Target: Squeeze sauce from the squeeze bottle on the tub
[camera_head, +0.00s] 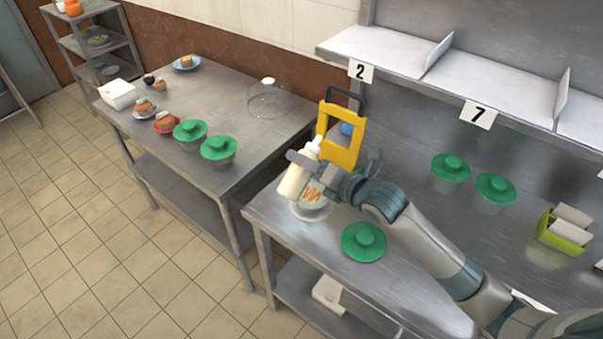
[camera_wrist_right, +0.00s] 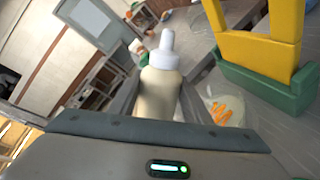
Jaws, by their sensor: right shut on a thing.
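The squeeze bottle (camera_head: 292,183) has a cream body and a white nozzle cap. My right gripper (camera_head: 309,167) is shut around it and holds it tilted, nozzle up and to the right in the head view. The bottle also stands between the fingers in the right wrist view (camera_wrist_right: 160,95). An open tub (camera_head: 312,212) sits on the steel table just below the bottle, partly hidden by it. An orange squiggle shows on the tub's top, also in the right wrist view (camera_wrist_right: 222,110). My left gripper is not in view.
A yellow frame (camera_head: 341,150) stands close behind the gripper. A green lid (camera_head: 363,241) lies right of the tub. Green-lidded tubs (camera_head: 450,168) and a lime box (camera_head: 565,232) stand farther right, under a shelf (camera_head: 490,85). A second table (camera_head: 235,110) holds several dishes.

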